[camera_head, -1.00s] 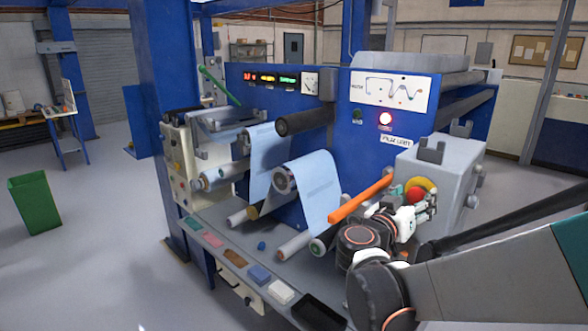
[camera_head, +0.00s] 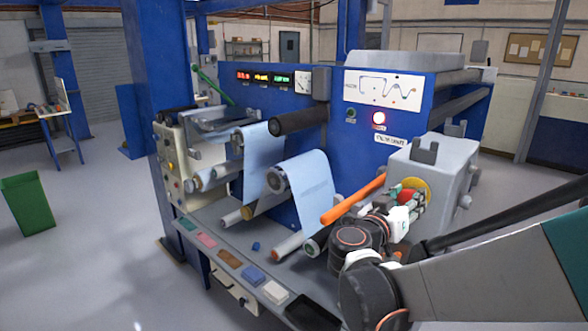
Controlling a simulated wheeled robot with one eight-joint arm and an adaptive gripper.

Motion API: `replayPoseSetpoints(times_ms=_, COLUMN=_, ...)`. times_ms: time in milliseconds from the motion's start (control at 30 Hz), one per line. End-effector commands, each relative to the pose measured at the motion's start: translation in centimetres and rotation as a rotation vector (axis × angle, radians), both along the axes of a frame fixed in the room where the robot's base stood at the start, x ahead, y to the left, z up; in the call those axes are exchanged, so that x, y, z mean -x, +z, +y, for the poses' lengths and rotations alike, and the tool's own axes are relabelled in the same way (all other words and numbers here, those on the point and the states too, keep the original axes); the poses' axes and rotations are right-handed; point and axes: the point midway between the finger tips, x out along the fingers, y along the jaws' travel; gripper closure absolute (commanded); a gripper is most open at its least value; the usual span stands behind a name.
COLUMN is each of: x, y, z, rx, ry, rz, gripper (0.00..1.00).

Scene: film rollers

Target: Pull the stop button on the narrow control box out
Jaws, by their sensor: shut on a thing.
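The red stop button (camera_head: 410,184) sits in front of a round yellow disc (camera_head: 426,188) on the near face of the grey control box (camera_head: 440,155), at the right of the machine. My gripper (camera_head: 412,197) is at the button, its fingers shut on it. The fingers and wrist hide the lower part of the button. How far the button stands out from the disc cannot be told from this view.
An orange roller (camera_head: 352,200) lies just left of my wrist. Blue film (camera_head: 305,190) runs over rollers further left. A grey shelf (camera_head: 215,212) with coloured blocks and a black tray (camera_head: 312,312) lies below. A red lamp (camera_head: 379,118) glows on the blue panel.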

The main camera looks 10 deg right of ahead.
Motion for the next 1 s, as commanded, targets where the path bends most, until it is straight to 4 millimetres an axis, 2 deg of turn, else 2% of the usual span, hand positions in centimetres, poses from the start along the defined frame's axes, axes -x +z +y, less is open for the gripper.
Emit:
replayPoseSetpoints(times_ms=167, x=0.5, y=0.1, z=0.5, rx=0.0, ry=0.011, rz=0.0, gripper=1.0)
replayPoseSetpoints(times_ms=200, x=0.5, y=0.1, z=0.5, rx=0.0, ry=0.011, rz=0.0, gripper=0.6)
replayPoseSetpoints(times_ms=300, x=0.5, y=0.1, z=0.5, rx=0.0, ry=0.012, rz=0.0, gripper=0.41)
replayPoseSetpoints(times_ms=667, x=0.6, y=0.1, z=0.7, rx=0.0, ry=0.012, rz=0.0, gripper=0.41)
replayPoseSetpoints(times_ms=1000, x=3.2, y=0.0, z=4.4, rx=0.0, ry=0.014, rz=0.0, gripper=0.41)
